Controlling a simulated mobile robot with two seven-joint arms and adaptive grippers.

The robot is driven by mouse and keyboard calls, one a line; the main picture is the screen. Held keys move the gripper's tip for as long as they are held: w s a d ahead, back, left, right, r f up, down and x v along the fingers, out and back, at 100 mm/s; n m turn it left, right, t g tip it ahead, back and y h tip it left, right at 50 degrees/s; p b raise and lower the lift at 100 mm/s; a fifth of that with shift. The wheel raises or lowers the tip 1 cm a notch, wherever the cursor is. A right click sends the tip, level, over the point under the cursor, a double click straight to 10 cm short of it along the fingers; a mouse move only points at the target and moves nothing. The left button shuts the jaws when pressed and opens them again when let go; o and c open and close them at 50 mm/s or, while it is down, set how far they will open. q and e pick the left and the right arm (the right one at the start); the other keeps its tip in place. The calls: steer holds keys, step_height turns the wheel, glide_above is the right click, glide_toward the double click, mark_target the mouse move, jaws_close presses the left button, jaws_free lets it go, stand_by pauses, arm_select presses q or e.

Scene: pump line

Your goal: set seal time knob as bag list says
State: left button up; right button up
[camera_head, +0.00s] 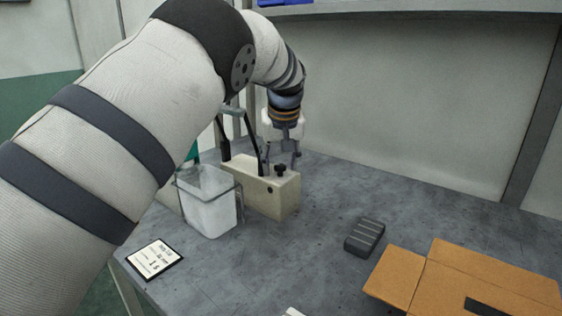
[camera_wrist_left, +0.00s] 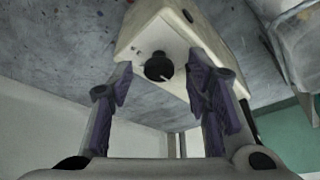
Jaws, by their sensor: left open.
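My left gripper (camera_head: 291,152) is open just above and beside the knob. In the left wrist view the knob (camera_wrist_left: 158,67) with a pale pointer line lies between the two spread fingers (camera_wrist_left: 160,83), apart from both. My right gripper is not in view.
A clear bin (camera_head: 207,203) with white contents stands left of the sealer. A dark ribbed block (camera_head: 365,237) and an open cardboard box (camera_head: 463,281) lie to the right. The sealer's raised lever (camera_head: 254,140) stands close to my left arm. The table's back right is clear.

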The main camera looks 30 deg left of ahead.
arm_select(q)
jaws_close()
steer(key=shift+r, duration=0.1)
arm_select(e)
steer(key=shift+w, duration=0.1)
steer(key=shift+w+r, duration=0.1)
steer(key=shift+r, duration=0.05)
arm_select(q)
steer(key=shift+r+m+p, duration=0.15)
steer(key=shift+m+p, duration=0.2)
steer(key=shift+m, duration=0.25)
steer(key=shift+m+t+h+p, duration=0.3)
steer(key=shift+m+h, duration=0.1)
steer(key=shift+m, duration=0.3)
steer(key=shift+a+m, duration=0.1)
steer(key=shift+m, duration=0.5)
steer(key=shift+f+m+h, duration=0.25)
steer(key=shift+m+h, duration=0.35)
steer(key=shift+m, duration=0.4)
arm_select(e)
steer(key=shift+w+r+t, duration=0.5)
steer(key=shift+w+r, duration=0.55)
